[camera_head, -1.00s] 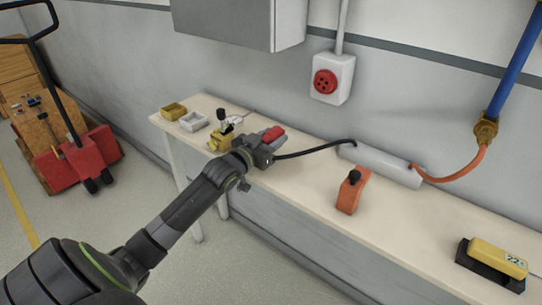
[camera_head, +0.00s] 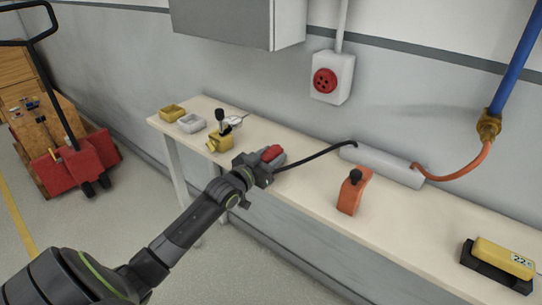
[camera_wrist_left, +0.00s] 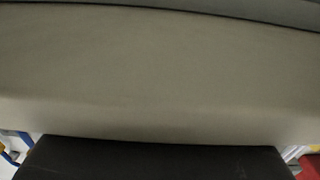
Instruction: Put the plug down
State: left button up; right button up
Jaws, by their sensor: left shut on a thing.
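A red plug (camera_head: 272,153) with a black cable (camera_head: 320,154) is at my left gripper (camera_head: 262,165), which is shut on it. The gripper and plug are low over the cream bench (camera_head: 308,182), near its front edge; I cannot tell whether the plug touches the top. The cable runs right to a grey box (camera_head: 382,165) by the wall. The left wrist view shows a wide pale surface and a dark block at the bottom, but not the plug. The fingertips are mostly hidden. My right gripper is not in view.
A red socket (camera_head: 326,81) is on the wall above. Left of the gripper are a yellow clamp-like device (camera_head: 219,142), a white tray (camera_head: 191,123) and a yellow tray (camera_head: 172,112). An orange stand (camera_head: 352,194) is to the right, with a yellow meter (camera_head: 503,257) farther right.

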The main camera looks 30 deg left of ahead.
pick_arm(q)
jog(key=shift+f, duration=0.15)
jog(key=o, duration=1.3)
jog(key=shift+r, duration=0.3)
jog(key=shift+r+p, duration=0.3)
jog(key=shift+p, duration=0.2)
jog(key=shift+s, duration=0.35)
jog(key=s+p, duration=0.6)
jog(key=s, duration=0.5)
jog(key=shift+s+a, duration=0.2)
jog(key=shift+a, duration=0.25)
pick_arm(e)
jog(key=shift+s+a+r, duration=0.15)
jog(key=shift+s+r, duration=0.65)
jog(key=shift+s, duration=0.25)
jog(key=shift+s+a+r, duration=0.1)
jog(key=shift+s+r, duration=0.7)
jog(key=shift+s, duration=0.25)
